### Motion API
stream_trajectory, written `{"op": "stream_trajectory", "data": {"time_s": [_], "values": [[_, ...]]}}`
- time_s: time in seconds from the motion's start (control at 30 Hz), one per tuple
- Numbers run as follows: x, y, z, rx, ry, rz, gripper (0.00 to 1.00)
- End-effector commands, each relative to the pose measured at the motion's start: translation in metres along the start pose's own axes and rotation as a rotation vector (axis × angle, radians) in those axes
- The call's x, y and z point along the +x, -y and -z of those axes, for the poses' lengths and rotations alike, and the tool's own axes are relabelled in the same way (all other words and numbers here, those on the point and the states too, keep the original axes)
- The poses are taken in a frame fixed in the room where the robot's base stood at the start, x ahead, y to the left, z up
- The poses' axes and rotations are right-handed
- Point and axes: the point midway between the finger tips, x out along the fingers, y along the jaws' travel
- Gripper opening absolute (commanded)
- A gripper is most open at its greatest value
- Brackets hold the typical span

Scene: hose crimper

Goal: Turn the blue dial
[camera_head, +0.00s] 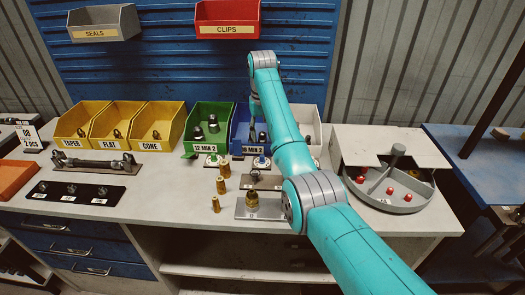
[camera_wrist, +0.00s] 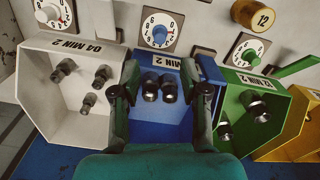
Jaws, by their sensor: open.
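The blue dial (camera_wrist: 159,35) is a blue knob on a square white plate with black numbers, in front of the blue bin (camera_wrist: 165,115). In the head view the blue dial (camera_head: 261,162) sits at the bin's front edge, just left of my arm. My gripper (camera_wrist: 163,92) is open and empty, its two fingers pointing toward the dial plate over the blue bin. The fingers are apart from the dial. The bin holds dark cylindrical fittings that show between the fingers. In the head view my gripper is small and mostly hidden against the bin.
A green dial (camera_wrist: 248,51) and a white dial (camera_wrist: 52,10) flank the blue one, before a green bin (camera_wrist: 275,115) and a white bin (camera_wrist: 60,110). Brass fittings (camera_head: 221,185) stand on the bench. A round grey tray (camera_head: 400,208) with red balls is at right.

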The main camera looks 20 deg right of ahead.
Motion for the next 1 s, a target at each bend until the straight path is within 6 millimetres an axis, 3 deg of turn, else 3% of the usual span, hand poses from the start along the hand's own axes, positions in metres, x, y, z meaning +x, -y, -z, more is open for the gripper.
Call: {"op": "stream_trajectory", "data": {"time_s": [0.6, 1.0], "values": [[0.093, 0.001, -0.008, 0.0, 0.002, 0.0, 0.44], [0.104, 0.001, -0.009, 0.0, 0.0, 0.0, 0.44]]}}
